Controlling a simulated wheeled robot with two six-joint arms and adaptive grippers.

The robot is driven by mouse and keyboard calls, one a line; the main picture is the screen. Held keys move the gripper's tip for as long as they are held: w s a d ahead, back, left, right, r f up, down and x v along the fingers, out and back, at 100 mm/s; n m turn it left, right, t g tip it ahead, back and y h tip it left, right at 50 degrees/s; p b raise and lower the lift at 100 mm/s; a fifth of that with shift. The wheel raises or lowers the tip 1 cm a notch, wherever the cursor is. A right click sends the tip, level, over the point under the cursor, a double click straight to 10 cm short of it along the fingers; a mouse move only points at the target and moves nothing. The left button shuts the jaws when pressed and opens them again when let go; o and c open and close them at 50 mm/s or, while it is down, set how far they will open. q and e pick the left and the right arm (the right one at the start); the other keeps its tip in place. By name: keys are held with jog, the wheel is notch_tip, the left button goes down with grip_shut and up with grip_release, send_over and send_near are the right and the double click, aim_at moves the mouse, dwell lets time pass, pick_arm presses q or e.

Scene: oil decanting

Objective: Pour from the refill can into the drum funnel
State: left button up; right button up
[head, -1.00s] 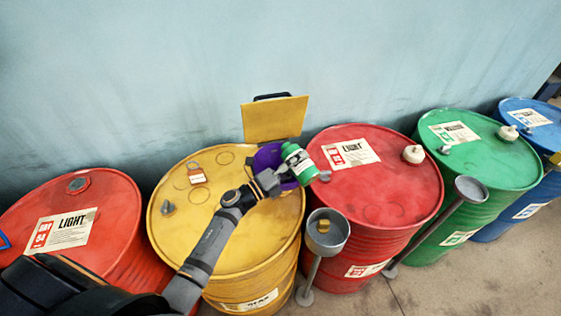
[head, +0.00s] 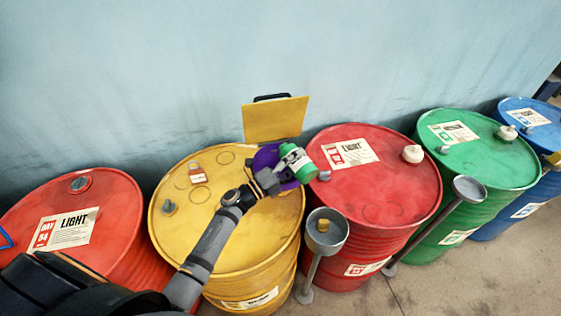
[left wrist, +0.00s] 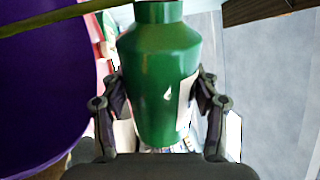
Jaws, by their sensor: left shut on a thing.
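My left gripper (head: 282,173) is shut on the green refill can (head: 302,171), which has a white label. The can is held at the right edge of the purple funnel (head: 264,157) and looks tilted in the head view. The funnel sits at the back right of the yellow drum (head: 225,250) and is partly hidden by the can and gripper. In the left wrist view the can (left wrist: 160,85) stands between both fingers, with the funnel (left wrist: 40,80) beside it on the left. No oil stream shows. My right gripper is out of view.
A yellow panel (head: 275,120) stands upright behind the funnel. A red drum (head: 385,190) is close on the right, with a grey stand with a cup (head: 327,235) in front. Another red drum (head: 120,215) is on the left. Green (head: 490,165) and blue drums (head: 545,120) stand farther right.

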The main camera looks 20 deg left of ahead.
pick_arm(q)
jog(key=shift+r+n+p, duration=0.5)
jog(key=shift+n+p, duration=0.3)
jog(key=shift+p, duration=0.1)
dwell(0.7)
jog(key=shift+w+a+f+n+t+y+p, duration=0.1)
jog(key=shift+f+n+t+y+p, duration=0.2)
jog(key=shift+n, duration=0.4)
jog(key=shift+w+a+f+n+g+y+p, duration=0.15)
jog(key=shift+n+p, duration=0.2)
jog(key=shift+n, duration=0.35)
jog(key=shift+a+f+n+t+y+p, duration=0.15)
jog(key=shift+n+t+p, duration=0.15)
jog(key=shift+n, duration=0.4)
dwell(0.9)
jog(key=shift+w+a+r+n+p, duration=0.1)
jog(key=shift+r+n+p, duration=0.35)
jog(key=shift+p, duration=0.25)
